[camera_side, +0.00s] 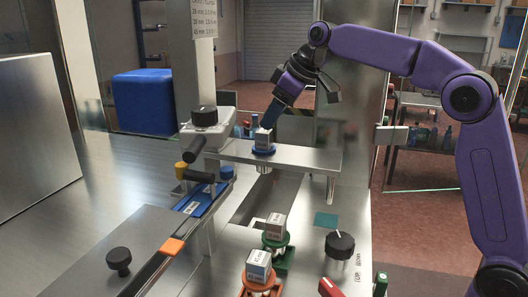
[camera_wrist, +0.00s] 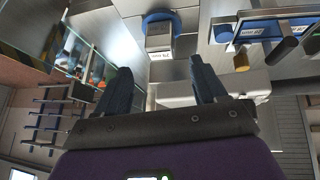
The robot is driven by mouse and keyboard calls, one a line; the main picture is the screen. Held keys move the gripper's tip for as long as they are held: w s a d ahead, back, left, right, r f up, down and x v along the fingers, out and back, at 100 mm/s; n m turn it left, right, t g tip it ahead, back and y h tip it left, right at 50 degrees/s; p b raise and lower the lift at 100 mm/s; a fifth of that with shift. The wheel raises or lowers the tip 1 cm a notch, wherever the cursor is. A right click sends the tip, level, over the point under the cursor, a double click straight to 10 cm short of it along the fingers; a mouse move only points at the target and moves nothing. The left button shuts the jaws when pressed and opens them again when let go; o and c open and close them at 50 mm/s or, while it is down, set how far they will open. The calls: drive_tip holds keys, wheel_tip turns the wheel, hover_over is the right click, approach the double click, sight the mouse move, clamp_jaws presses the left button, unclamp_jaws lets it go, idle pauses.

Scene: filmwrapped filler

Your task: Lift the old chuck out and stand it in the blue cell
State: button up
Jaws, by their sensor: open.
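A metallic block with a white label on a blue round base, the chuck (camera_side: 263,140), is seated in the raised metal plate (camera_side: 305,158). In the wrist view the chuck (camera_wrist: 159,42) lies beyond and between my fingertips. My gripper (camera_side: 268,122) has dark blue fingers, tilted, close above the chuck. In the wrist view my gripper (camera_wrist: 160,65) is open with nothing between its fingers. A blue labelled holder (camera_side: 203,200), possibly the blue cell, is left of the plate; it also shows in the wrist view (camera_wrist: 247,33). Whether my fingers touch the chuck is unclear.
Two similar labelled blocks stand in front, one on a green holder (camera_side: 283,261), one on an orange holder (camera_side: 260,291). A black knob (camera_side: 340,243) is at front right. A grey unit with a black knob (camera_side: 204,117) stands left of the plate. The left steel surface is mostly clear.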

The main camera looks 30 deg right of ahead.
sight(265, 131)
drive_tip(key=x, duration=0.5)
drive_tip(key=shift+s+f, duration=0.1)
drive_tip(key=shift+s, duration=0.05)
clamp_jaws()
